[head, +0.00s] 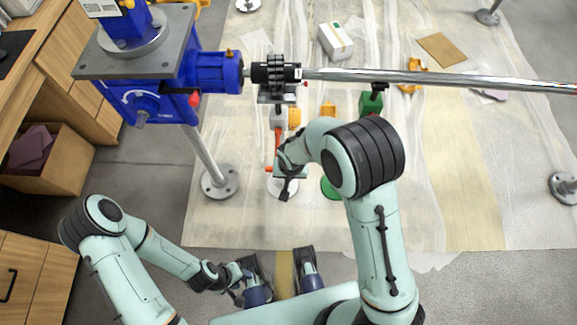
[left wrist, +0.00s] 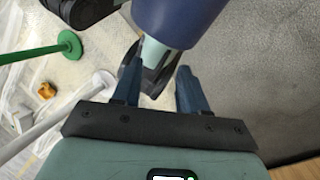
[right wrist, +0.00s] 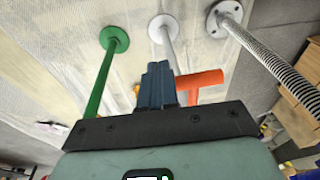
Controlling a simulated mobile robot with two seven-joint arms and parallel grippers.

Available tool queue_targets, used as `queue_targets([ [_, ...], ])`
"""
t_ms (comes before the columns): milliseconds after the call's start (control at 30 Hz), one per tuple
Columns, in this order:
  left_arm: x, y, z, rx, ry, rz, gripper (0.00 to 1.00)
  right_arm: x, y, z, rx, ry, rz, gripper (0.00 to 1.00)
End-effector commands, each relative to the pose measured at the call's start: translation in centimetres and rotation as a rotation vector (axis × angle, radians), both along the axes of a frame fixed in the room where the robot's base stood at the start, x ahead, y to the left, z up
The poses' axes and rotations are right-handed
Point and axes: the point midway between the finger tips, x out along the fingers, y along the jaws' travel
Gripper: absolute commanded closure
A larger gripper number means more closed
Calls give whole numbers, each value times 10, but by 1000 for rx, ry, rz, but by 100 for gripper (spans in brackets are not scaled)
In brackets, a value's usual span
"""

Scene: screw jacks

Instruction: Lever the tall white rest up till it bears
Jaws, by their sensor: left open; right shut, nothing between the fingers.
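The tall white rest stands under the shaft, left of the green rest (head: 371,103). Its white base (head: 292,188) and pole (right wrist: 168,48) show in the head and right wrist views. An orange lever (head: 277,147) hangs at the white rest; it shows in the right wrist view (right wrist: 207,79) just right of my fingers. My right gripper (right wrist: 158,78) is shut and empty beside the lever; I cannot tell if they touch. The long steel shaft (head: 440,78) passes above; I cannot tell if the rest's head meets it. My left gripper (left wrist: 158,85) is open and empty, low near my base.
A blue machine (head: 160,100) with a grey plate stands at the left, its dark chuck (head: 275,73) on the shaft. A steel leg with a round foot (head: 221,182) stands below it. A white box (head: 335,41) lies behind the shaft. The sheeted floor at right is mostly clear.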

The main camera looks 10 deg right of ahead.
Motion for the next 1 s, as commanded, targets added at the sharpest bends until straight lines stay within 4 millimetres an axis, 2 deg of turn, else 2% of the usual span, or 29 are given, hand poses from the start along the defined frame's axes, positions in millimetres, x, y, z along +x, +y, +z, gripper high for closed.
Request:
queue_targets([
  [33, 1, 0, -6, 0, -4, 0, 57, -2, 0, -12, -2, 2, 0, 100],
  [100, 3, 0, -10, 1, -10, 2, 57, -3, 0, -22, 0, 1, -2, 100],
  [300, 7, 0, -18, 4, -26, 5, 57, -3, 0, -46, 0, -2, -2, 100],
  [1000, 8, 0, -18, 4, -29, 6, 57, -1, 1, -48, 2, -6, -2, 100],
])
